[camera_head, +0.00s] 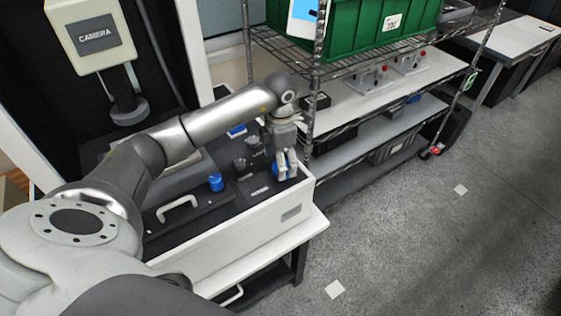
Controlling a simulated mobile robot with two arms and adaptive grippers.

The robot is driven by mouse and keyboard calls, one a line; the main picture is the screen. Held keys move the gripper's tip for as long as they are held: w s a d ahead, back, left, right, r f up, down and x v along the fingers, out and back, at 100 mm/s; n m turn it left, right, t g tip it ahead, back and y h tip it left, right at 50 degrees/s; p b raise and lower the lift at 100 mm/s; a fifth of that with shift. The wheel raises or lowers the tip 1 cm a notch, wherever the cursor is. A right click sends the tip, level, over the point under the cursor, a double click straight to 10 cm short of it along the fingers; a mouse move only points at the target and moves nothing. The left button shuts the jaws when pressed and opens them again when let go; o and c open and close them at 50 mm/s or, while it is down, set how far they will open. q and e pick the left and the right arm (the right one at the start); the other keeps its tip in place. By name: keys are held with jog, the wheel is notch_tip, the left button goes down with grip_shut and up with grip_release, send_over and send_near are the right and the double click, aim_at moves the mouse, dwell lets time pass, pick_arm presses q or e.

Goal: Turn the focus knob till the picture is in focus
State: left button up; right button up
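A machine with a cream head labelled CAMERA (95,37) and a dark lens barrel (129,108) stands at the left, over a white-walled base (250,232). A blue knob (216,182) stands upright on the base's dark deck. My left gripper (287,168) points down over the deck's right end. Its fingers are close together, with a blue part (275,169) showing at their left side. I cannot tell whether they grip this part, or which blue part is the focus knob. My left arm hides some of the machine. My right gripper is not in view.
A white handle (178,208) and dark knobs (240,163) are on the deck. A wire shelf rack (385,130) with a green bin (375,25) stands close to the right of my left gripper. The grey floor (430,235) is open at the right.

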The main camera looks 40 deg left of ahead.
pick_arm(q)
jog(key=shift+f, duration=1.15)
jog(key=c, duration=1)
jog(key=shift+c, duration=0.2)
jog(key=n+b, duration=0.1)
jog(key=n, duration=0.2)
jog(key=shift+d, duration=0.1)
jog(key=shift+d+n+b, duration=0.1)
jog(key=shift+n+b, duration=0.6)
jog(key=shift+n, duration=1)
